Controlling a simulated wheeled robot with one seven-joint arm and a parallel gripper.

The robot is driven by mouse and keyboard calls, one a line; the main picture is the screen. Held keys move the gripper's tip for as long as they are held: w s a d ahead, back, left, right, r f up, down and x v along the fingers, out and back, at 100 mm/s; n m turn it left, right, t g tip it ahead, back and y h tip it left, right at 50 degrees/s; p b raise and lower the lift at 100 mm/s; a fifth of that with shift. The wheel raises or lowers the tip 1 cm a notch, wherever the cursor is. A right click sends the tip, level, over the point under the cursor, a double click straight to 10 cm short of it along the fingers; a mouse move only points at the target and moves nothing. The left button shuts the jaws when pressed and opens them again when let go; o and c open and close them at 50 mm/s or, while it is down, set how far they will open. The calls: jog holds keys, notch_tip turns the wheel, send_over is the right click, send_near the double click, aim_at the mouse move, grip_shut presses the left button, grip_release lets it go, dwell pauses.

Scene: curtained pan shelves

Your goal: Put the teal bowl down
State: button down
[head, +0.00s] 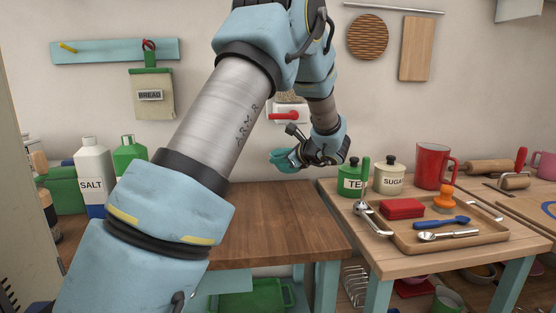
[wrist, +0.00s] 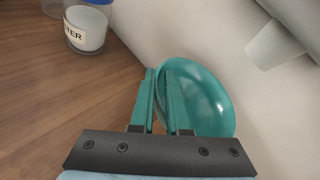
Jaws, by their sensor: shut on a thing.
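The teal bowl (wrist: 207,97) is held in my gripper (wrist: 160,72) in the wrist view, with its rim between the two teal fingers. The bowl is tilted, its inside facing the camera, close to the pale wall. In the head view the bowl (head: 284,159) is up in the air above the back of the wooden table (head: 285,215). My gripper (head: 301,160) sits at the bowl's right side there, and its fingertips are hard to make out.
The table below is mostly clear. A labelled jar (wrist: 86,30) stands on it in the wrist view. To the right are a green tea canister (head: 350,181), a sugar canister (head: 388,178), a red jug (head: 433,167) and a tray (head: 405,238). Salt (head: 92,178) stands left.

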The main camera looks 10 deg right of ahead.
jog(key=shift+f+b, duration=2.1)
jog(key=shift+f, duration=0.35)
jog(key=shift+f, duration=0.15)
jog(key=shift+f+b, duration=0.6)
jog(key=shift+b, duration=0.05)
jog(key=shift+f, duration=0.25)
jog(key=c, duration=0.8)
grip_release()
jog(key=shift+s, duration=0.1)
jog(key=b+v, duration=0.2)
jog(key=v, duration=0.8)
jog(key=shift+s+d+r, duration=0.1)
jog(key=shift+s+d, duration=0.15)
grip_shut()
